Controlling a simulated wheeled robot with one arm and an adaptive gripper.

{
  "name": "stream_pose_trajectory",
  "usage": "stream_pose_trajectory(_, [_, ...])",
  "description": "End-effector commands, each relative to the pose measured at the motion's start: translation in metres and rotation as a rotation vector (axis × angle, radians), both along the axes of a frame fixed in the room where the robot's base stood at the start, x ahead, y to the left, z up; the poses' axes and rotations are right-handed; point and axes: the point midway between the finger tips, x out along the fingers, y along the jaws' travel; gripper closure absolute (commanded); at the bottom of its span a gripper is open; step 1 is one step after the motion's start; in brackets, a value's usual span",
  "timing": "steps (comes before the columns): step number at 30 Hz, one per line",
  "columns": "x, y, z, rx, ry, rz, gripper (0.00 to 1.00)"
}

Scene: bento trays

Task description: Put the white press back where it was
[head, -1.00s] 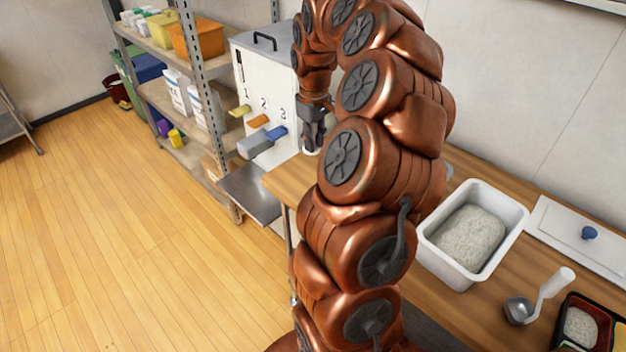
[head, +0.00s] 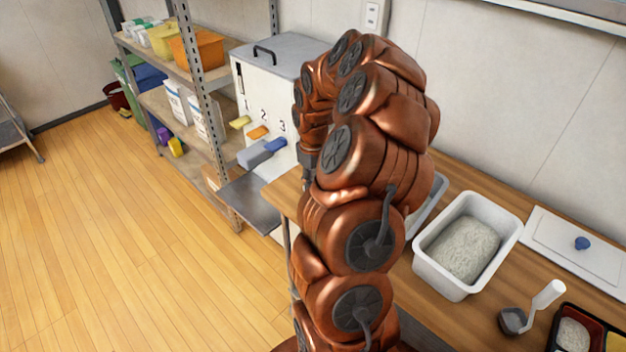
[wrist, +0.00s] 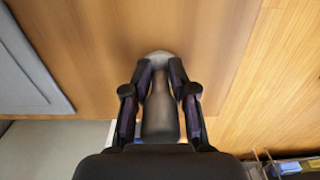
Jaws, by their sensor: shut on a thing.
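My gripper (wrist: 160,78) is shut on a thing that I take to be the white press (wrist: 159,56). In the wrist view its pale end shows just beyond the fingertips. A dark, bottle-shaped part lies between the fingers, and I cannot tell whether it belongs to the press. The press is over or on the bare wooden worktop (wrist: 100,55); the gap, if any, is not clear. In the head view my arm hides the fingertips and the press.
A white rice tub (head: 431,270), a ladle (head: 545,295), a white lid with a blue knob (head: 550,240) and a bento tray (head: 610,325) are on the right. A white dispenser (head: 262,85) with numbered levers and a shelf rack (head: 190,70) stand left.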

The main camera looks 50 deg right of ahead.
Motion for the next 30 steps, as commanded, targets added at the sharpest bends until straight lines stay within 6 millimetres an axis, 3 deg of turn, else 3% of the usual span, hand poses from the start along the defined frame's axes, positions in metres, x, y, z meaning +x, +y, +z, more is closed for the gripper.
stream_pose_trajectory(6, [0.000,0.000,-0.004,0.000,0.000,0.000,1.00])
stream_pose_trajectory(7, [0.000,0.000,-0.003,0.000,0.000,0.000,0.72])
stream_pose_trajectory(14, [0.000,0.000,-0.003,0.001,0.000,0.000,0.48])
stream_pose_trajectory(24, [0.000,0.000,-0.001,0.001,0.001,0.001,0.48])
stream_pose_trajectory(30, [0.001,0.000,0.016,-0.002,-0.004,0.000,0.48])
